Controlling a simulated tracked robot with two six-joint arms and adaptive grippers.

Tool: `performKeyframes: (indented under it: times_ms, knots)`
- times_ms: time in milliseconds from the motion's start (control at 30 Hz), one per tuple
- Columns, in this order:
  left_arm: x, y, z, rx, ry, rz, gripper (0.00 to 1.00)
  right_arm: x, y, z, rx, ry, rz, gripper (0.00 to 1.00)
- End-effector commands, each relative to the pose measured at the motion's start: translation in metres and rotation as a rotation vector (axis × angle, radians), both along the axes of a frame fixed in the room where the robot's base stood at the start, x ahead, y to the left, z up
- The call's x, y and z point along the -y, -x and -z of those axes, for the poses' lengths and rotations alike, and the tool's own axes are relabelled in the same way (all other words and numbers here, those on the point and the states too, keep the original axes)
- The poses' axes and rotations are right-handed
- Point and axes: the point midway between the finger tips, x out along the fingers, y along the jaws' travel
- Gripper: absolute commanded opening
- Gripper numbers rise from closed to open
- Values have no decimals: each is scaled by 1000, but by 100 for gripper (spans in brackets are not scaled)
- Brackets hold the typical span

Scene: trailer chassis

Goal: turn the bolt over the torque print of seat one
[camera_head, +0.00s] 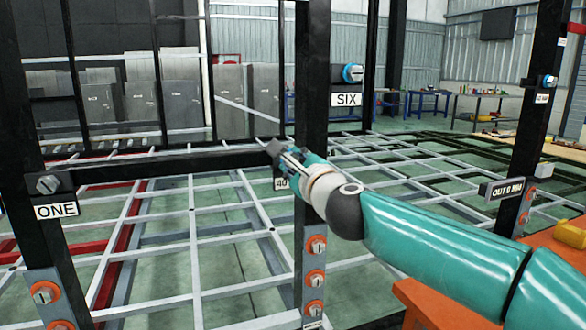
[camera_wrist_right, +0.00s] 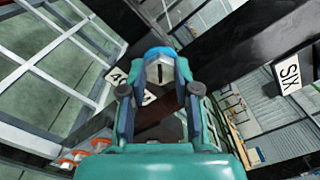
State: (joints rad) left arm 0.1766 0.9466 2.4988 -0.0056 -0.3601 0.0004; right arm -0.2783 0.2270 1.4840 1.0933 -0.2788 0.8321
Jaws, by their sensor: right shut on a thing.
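My right gripper (camera_head: 287,158) reaches the middle black post from the right, at the right end of a black crossbar (camera_head: 170,168). In the right wrist view its fingers (camera_wrist_right: 160,88) are shut on a slotted grey bolt with a blue ring (camera_wrist_right: 160,68). The gripper hides that bolt in the head view. A white print reading 40 (camera_head: 281,184) sits just below the gripper, partly covered. The ONE label (camera_head: 56,211) is on the left post, under a slotted grey bolt (camera_head: 47,184) at the crossbar's left end. My left gripper is not in view.
Orange-ringed bolts (camera_head: 316,278) run down the middle post below the gripper. Above right are the SIX label (camera_head: 346,99) and a blue-ringed bolt (camera_head: 352,73). An upside-down print (camera_head: 500,188) hangs by the right post. The chassis grid (camera_head: 200,235) lies below.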

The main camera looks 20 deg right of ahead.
Motion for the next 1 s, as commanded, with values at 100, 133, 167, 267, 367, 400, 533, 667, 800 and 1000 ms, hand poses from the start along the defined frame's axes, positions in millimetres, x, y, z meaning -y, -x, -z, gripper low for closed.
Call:
performKeyframes:
  times_ms: [100, 133, 167, 267, 367, 400, 533, 667, 800, 1000]
  knots:
    - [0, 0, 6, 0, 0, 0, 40, -1, -1, 9, -16, -99, 0, 0]
    - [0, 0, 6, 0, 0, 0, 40, -1, -1, 9, -17, -122, 0, 0]
    - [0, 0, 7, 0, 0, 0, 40, -1, -1, 9, -18, -145, 0, 0]
    - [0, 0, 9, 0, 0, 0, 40, -1, -2, 9, -20, -213, 0, 0]
    - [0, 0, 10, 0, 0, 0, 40, -1, -2, 8, -22, -267, -1, 0]
    - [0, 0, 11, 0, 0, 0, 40, -2, -2, 8, -22, -285, -1, 0]
    - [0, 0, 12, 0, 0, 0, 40, -2, -2, 8, -24, -329, -1, 0]
    - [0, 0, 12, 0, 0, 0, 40, -2, -2, 8, -24, -354, -1, 0]
    - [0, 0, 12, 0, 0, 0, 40, -2, -2, 7, -25, -363, -1, 0]
    - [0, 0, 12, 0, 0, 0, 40, -3, -2, 7, -25, -362, -2, 0]
